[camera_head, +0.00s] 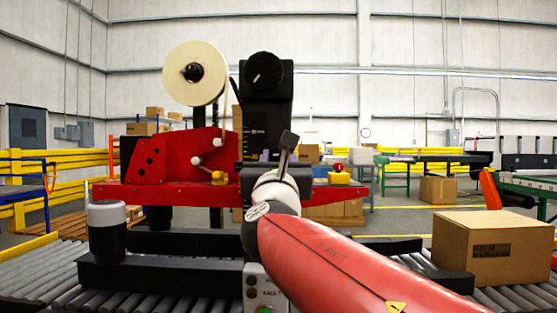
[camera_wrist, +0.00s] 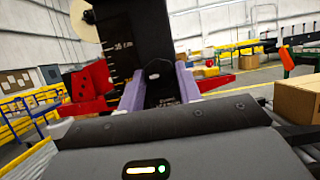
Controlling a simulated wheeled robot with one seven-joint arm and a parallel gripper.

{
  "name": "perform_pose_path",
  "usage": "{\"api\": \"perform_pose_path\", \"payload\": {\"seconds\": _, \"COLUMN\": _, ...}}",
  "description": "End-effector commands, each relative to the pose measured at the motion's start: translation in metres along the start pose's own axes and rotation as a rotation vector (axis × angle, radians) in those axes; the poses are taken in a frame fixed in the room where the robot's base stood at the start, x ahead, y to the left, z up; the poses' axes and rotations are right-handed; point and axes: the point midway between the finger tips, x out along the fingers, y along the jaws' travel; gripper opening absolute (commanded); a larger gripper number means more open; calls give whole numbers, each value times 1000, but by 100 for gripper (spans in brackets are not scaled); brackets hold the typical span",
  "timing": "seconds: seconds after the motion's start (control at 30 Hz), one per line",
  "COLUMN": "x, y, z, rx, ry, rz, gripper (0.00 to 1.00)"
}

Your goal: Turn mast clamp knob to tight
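In the wrist view, my gripper (camera_wrist: 159,74) points at the black mast (camera_wrist: 133,35), its two purple-grey fingers apart. A dark, round-topped part (camera_wrist: 158,69) sits between the fingers; it may be the clamp knob, and I cannot tell whether they touch it. In the head view, the mast (camera_head: 266,115) stands upright behind my wrist. A black round knob (camera_head: 264,71) with a white pointer line, tilted right of vertical, is at its top, well above my gripper. The lower mast and fingertips are mostly hidden by my arm.
A cream tape roll (camera_head: 195,73) and a red machine frame (camera_head: 170,165) are left of the mast. A black-and-white cylinder (camera_head: 107,232) stands front left by the roller conveyor (camera_head: 35,272). A cardboard box (camera_head: 492,247) sits at right.

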Motion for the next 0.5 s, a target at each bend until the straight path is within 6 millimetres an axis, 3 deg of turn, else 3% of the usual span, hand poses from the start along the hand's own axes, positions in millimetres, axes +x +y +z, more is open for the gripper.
{"api": "perform_pose_path", "payload": {"seconds": 0.03, "x": 0, "y": 0, "z": 0, "rx": 0, "ry": 0, "rz": 0, "gripper": 28}}
{"api": "perform_pose_path", "payload": {"seconds": 0.17, "x": 0, "y": 0, "z": 0, "rx": 0, "ry": 0, "rz": 0, "gripper": 12}}
{"api": "perform_pose_path", "payload": {"seconds": 0.5, "x": -1, "y": 1, "z": 0, "rx": 52, "ry": -1, "rz": -20, "gripper": 12}}
